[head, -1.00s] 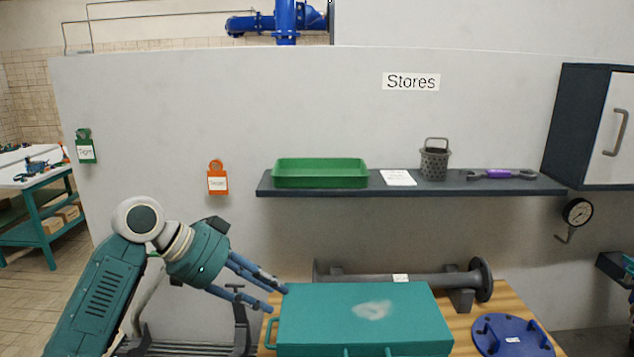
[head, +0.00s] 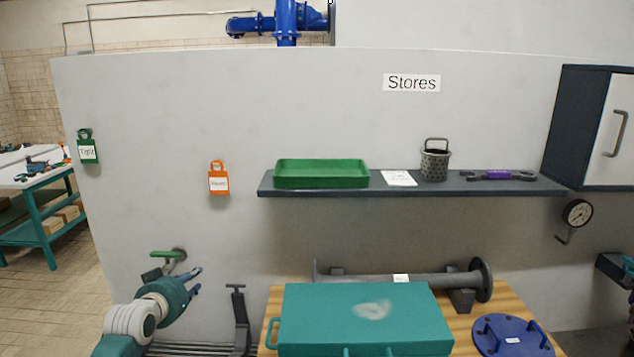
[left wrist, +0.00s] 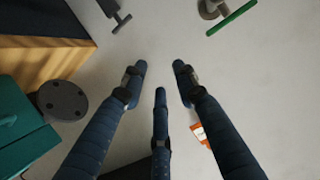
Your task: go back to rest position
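My left gripper (head: 195,280) is low at the left in the head view, left of the wooden bench and in front of the wall. In the left wrist view its blue fingers (left wrist: 160,80) are spread apart with nothing between them, so it is open and empty. Beyond the fingers is the pale wall. A green-handled valve (head: 168,254) is on the wall just behind the gripper; its green handle also shows in the left wrist view (left wrist: 232,18). My right gripper is not clearly in view; only a dark and teal bit shows at the right edge of the head view.
A teal case (head: 365,320), a grey flanged pipe (head: 430,280) and a blue flange plate (head: 510,337) are on the wooden bench (head: 272,303). A shelf (head: 415,187) holds a green tray (head: 320,175), a strainer basket (head: 435,162) and a purple-handled wrench (head: 500,175).

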